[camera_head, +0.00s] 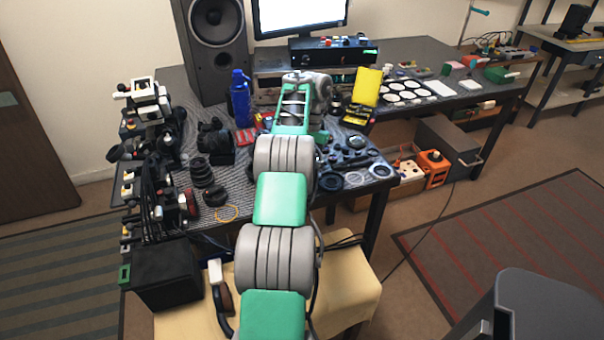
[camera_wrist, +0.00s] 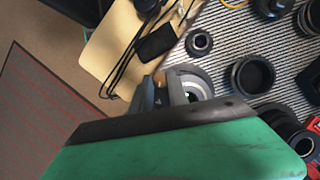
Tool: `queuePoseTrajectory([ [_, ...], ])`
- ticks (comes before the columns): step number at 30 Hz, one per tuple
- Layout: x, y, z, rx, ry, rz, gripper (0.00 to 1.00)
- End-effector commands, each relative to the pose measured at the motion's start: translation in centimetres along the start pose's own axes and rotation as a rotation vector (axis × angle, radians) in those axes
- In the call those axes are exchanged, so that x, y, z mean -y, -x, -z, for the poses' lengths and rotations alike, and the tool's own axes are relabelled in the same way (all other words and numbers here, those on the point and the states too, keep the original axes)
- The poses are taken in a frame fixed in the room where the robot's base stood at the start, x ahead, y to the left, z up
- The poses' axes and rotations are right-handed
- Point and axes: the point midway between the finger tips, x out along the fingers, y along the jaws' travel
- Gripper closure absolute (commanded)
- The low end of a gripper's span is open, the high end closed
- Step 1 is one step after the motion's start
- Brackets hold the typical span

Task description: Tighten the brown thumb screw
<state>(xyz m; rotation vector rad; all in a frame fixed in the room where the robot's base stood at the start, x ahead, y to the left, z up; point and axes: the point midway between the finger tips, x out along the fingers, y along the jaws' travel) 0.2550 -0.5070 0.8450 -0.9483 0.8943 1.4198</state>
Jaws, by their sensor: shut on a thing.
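My gripper (camera_wrist: 161,92) shows in the wrist view, its two grey fingers pointing up past the green and black hand. It is shut on a small brown piece, the brown thumb screw (camera_wrist: 160,77), of which only a little shows between the fingertips. A pale grey ring-shaped lens part (camera_wrist: 203,78) lies right beside the fingers and is partly covered by the right one. Whether the screw touches this part, and how deep it sits, I cannot tell. In the head view my arm hides the gripper and the screw.
Black lens rings (camera_wrist: 252,74) lie on the striped mat to the right in the wrist view, with a small round part (camera_wrist: 199,42) above. In the head view, a blue bottle (camera_head: 241,97), a speaker (camera_head: 216,45) and a yellow box (camera_head: 367,86) stand around the crowded bench.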

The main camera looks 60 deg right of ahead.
Motion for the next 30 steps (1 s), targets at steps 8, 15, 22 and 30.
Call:
queuePoseTrajectory([
  [8, 0.0, 0.0, 0.0, 0.000, 0.001, 0.000, 0.76],
  [15, 0.0, 0.0, 0.0, 0.000, 0.002, 0.000, 0.57],
  [22, 0.0, 0.1, 0.0, 0.000, 0.002, 0.000, 0.57],
  [30, 0.0, 4.7, -0.1, -0.002, 0.003, 0.002, 0.57],
])
